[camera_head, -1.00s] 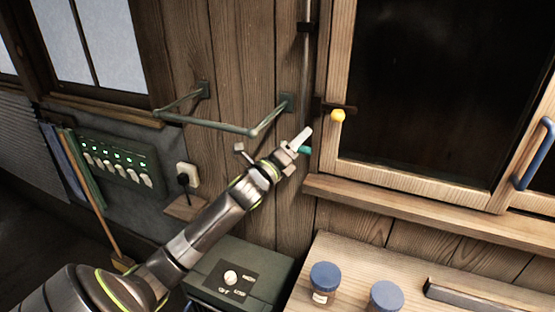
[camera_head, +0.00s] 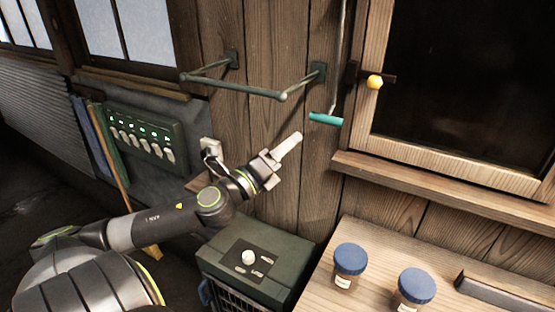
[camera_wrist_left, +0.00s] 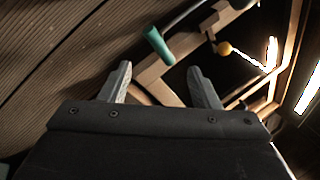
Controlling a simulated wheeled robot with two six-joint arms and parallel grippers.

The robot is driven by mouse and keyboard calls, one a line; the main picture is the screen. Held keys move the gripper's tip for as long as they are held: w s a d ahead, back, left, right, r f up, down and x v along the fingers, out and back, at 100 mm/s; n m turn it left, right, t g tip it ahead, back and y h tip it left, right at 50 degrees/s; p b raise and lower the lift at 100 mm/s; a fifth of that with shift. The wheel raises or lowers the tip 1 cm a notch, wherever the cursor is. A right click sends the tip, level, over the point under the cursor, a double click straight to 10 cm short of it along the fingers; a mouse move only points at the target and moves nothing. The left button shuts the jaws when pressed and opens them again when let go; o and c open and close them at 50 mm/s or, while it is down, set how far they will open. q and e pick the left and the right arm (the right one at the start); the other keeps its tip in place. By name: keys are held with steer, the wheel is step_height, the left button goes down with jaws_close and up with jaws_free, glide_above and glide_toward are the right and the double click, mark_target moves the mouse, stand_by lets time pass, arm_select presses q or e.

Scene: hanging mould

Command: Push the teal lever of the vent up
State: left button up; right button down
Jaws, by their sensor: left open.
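The teal lever (camera_head: 326,118) is a short horizontal handle at the bottom of a thin grey rod on the wooden wall, left of the window frame. It also shows in the left wrist view (camera_wrist_left: 158,44), beyond and between the finger tips. My left gripper (camera_head: 293,141) is below and left of the lever in the head view, apart from it. Its two fingers stand open and empty in the left wrist view (camera_wrist_left: 162,80). The vent itself is not in view. My right gripper is not in view.
A green wall rail (camera_head: 235,90) juts out left of the lever. A yellow knob (camera_head: 374,82) is on the window frame to the right. A wooden bench (camera_head: 385,255) with blue-lidded jars (camera_head: 350,259) and a green box (camera_head: 258,250) stand below.

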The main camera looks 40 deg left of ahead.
arm_select(q)
steer(key=shift+v, duration=1.05)
